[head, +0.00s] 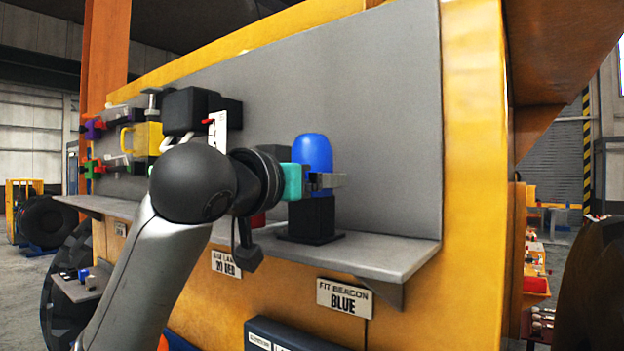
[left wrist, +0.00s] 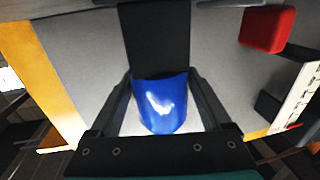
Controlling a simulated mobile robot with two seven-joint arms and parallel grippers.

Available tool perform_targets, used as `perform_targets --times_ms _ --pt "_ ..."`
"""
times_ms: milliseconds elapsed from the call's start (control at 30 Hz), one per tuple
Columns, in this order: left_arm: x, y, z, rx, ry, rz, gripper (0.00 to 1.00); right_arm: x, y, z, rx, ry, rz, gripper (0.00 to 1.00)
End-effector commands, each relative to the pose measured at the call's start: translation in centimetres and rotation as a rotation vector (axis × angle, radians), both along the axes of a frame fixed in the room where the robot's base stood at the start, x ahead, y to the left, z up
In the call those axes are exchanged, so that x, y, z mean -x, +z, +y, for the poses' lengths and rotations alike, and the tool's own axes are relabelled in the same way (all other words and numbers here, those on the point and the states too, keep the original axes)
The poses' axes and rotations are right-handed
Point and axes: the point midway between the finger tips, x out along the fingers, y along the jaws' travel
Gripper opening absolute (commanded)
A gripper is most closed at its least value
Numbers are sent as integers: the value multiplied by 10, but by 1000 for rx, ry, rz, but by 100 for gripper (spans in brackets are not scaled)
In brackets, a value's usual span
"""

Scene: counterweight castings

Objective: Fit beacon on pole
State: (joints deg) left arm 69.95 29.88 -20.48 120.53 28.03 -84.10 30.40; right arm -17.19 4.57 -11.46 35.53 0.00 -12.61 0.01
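The blue beacon (head: 312,150) is a domed cap, upright directly over the black pole (head: 318,215) on its dark base plate. My left gripper (head: 326,182) reaches in from the left at the beacon's lower part. In the left wrist view the beacon (left wrist: 160,104) lies between the two fingers, its sides against the fingertips. The black pole (left wrist: 158,38) runs up from its lower end in that view. The fingers hide the joint in the head view, so I cannot tell whether the beacon is fully seated. My right gripper is not in view.
The grey shelf (head: 385,252) carries the pole; a sign below reads FIT BEACON BLUE (head: 343,297). A grey back panel (head: 385,110) stands close behind. A red block (left wrist: 267,29) is near the pole. Black and yellow fixtures (head: 147,138) are on the panel at left.

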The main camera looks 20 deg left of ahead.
Motion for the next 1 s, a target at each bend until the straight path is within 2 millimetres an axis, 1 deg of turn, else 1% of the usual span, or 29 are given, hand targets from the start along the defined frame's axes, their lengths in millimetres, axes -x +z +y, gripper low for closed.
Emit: perform_targets --times_ms 33,133,400,467,533,667,900,1000 --pt "0 1 0 0 0 -1 89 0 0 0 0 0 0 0" --pt "0 1 0 0 0 0 100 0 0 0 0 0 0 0" --pt "1 -1 0 -2 0 4 100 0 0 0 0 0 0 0" --pt "4 -1 1 -1 1 3 100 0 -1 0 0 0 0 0" --pt "11 0 2 0 1 -1 100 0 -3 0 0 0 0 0" --pt "33 0 7 -1 1 -5 100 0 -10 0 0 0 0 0" --pt "92 0 18 -1 1 -7 100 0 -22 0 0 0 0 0" --pt "113 0 22 -1 1 -6 100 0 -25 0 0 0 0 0"
